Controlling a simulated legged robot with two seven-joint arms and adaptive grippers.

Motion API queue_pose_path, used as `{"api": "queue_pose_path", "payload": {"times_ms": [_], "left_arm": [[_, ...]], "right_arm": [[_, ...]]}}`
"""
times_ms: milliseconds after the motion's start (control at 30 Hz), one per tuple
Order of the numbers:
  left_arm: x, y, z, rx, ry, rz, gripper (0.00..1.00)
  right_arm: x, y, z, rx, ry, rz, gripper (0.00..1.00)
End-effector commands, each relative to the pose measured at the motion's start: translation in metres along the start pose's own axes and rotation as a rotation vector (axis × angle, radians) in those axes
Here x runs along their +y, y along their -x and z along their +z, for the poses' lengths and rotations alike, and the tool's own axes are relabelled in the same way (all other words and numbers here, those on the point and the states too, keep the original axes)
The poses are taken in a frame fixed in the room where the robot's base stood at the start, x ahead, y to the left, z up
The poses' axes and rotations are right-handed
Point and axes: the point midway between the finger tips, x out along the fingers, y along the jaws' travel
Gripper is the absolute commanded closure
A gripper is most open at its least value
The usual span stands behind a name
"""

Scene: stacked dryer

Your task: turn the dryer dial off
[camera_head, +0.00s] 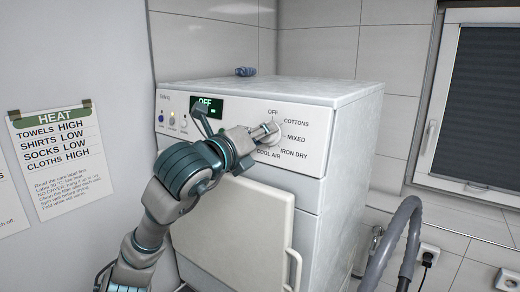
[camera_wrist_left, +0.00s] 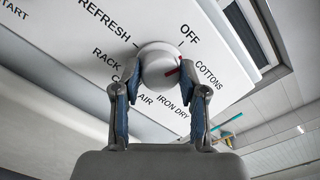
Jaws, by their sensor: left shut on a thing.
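The white dryer (camera_head: 240,240) has a round white dial (camera_head: 275,138) at the right of its panel, ringed by printed labels with OFF at the top. My left gripper (camera_head: 265,131) is shut on the dial, partly covering it. In the left wrist view, the fingers (camera_wrist_left: 160,78) sit either side of the dial (camera_wrist_left: 155,60). Its red mark (camera_wrist_left: 173,71) lies on the COTTONS side; the exact setting is hard to tell. My right gripper is out of view.
Small buttons (camera_head: 172,119) sit at the panel's left. A small blue object (camera_head: 245,71) lies on the dryer top. A HEAT sign (camera_head: 55,140) hangs on the left wall. A grey hose (camera_head: 395,240) curves at the right, near wall sockets (camera_head: 428,256).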

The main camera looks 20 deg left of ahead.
Motion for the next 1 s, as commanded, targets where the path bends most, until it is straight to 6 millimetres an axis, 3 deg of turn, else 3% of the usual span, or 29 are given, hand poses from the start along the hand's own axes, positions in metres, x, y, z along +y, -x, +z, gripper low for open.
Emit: {"api": "queue_pose_path", "payload": {"times_ms": [100, 433, 600, 1000], "left_arm": [[0.005, -0.003, -0.006, 0.001, 0.095, 0.024, 0.93], [0.004, -0.003, -0.005, -0.017, 0.295, 0.058, 0.93], [0.003, -0.003, -0.005, -0.021, 0.348, 0.066, 0.93], [0.003, -0.003, -0.004, -0.025, 0.377, 0.072, 0.93]], "right_arm": [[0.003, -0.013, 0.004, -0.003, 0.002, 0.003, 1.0], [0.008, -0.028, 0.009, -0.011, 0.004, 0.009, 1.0], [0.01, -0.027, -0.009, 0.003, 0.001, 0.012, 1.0], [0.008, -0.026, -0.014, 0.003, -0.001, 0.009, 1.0]]}}
